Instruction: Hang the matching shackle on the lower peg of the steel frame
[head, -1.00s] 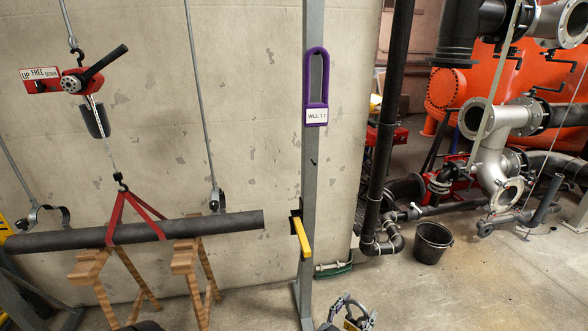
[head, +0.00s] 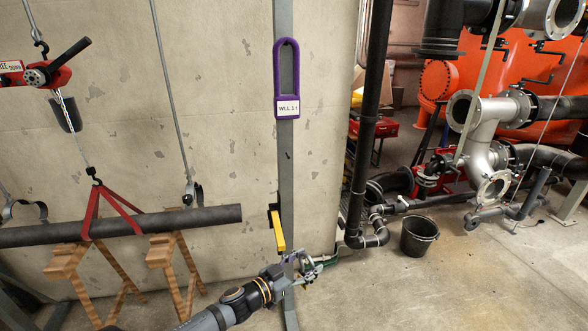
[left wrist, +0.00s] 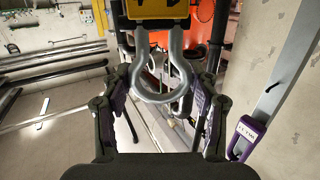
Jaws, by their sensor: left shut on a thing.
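The steel frame's grey post (head: 286,160) stands upright in the middle of the head view. A purple loop (head: 287,75) with a white WLL label is on its upper part, and it also shows in the left wrist view (left wrist: 236,150). In the left wrist view the shackle's round bow (left wrist: 160,97) lies between the fingers, with a yellow labelled part (left wrist: 157,8) above. The shackle appears apart from the peg. My right gripper is not in view.
A dark pipe (head: 150,222) hangs in red slings over wooden trestles (head: 165,255) at left. A black bucket (head: 419,237) and pipework stand at right. The concrete wall (head: 225,130) is close behind the frame. Floor at the lower right is clear.

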